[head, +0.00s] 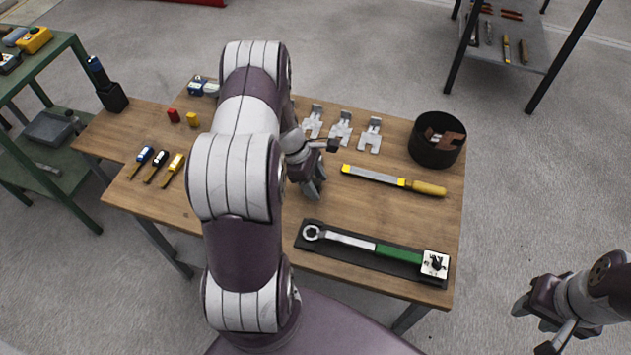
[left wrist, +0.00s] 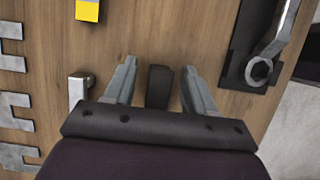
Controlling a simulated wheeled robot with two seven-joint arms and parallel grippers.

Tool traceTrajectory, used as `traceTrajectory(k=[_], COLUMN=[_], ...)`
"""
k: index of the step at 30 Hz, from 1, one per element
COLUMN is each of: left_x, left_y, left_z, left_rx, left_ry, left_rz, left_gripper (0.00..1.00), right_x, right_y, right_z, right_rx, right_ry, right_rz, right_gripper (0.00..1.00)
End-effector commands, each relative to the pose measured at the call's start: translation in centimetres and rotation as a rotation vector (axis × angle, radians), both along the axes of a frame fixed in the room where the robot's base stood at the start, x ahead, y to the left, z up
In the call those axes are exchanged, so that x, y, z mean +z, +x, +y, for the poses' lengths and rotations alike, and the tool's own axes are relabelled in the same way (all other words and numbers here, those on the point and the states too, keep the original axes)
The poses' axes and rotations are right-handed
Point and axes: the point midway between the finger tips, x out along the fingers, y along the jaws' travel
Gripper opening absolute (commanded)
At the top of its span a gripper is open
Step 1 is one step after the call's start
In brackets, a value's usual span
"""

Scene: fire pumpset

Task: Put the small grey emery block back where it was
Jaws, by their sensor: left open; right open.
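A small dark grey block (left wrist: 158,87), which looks like the emery block, shows in the left wrist view between the two fingers of my left gripper (left wrist: 158,92). Gaps show on both sides of it, so the fingers do not grip it. I cannot tell its height above the wood. In the head view my left gripper (head: 313,187) is over the middle of the wooden table (head: 330,210), and the block cannot be made out there. My right gripper (head: 533,322) is open and empty, off the table at the lower right.
A yellow-handled file (head: 428,188) lies right of my left gripper. A torque wrench (head: 345,239) lies in a dark tray in front. Grey slotted shims (head: 341,128) and a black pot (head: 437,152) stand behind. Several small tools (head: 158,167) lie left of my arm.

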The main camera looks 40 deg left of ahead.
Motion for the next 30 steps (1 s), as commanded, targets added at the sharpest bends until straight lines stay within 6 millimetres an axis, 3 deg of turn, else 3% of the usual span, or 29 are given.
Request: traceTrajectory(k=[9, 16, 17, 20, 25, 27, 30], left_x=[7.5, 10.8, 11.2, 13.6, 18.0, 18.9, 19.4], left_y=[-0.8, -1.3, -1.3, -1.7, -5.9, -7.9, -9.9], left_z=[3.0, 4.1, 3.6, -0.7, -9.8, -12.1, -13.8], left_rx=[0.004, -0.016, -0.054, -0.381, -1.254, -1.538, -1.784], left_ry=[0.005, 0.007, 0.019, 0.124, 0.359, 0.421, 0.471], left_rz=[-0.005, -0.004, -0.008, -0.056, -0.225, -0.29, -0.35], left_gripper=[0.55, 0.55, 0.55, 0.55, 0.55, 0.55, 0.55], right_x=[1.3, 1.5, 1.6, 1.6, 1.5, 1.5, 1.5], right_y=[0.0, 0.0, 0.0, 0.0, 0.0, 0.0, 0.0], right_z=[0.0, 0.0, 0.0, 0.0, 0.0, 0.0, 0.0], right_rx=[0.0, 0.0, 0.0, 0.0, 0.0, 0.0, 0.0], right_ry=[0.0, 0.0, 0.0, 0.0, 0.0, 0.0, 0.0], right_rz=[0.0, 0.0, 0.0, 0.0, 0.0, 0.0, 0.0], right_gripper=[0.43, 0.43, 0.43, 0.43, 0.43, 0.43, 0.43])
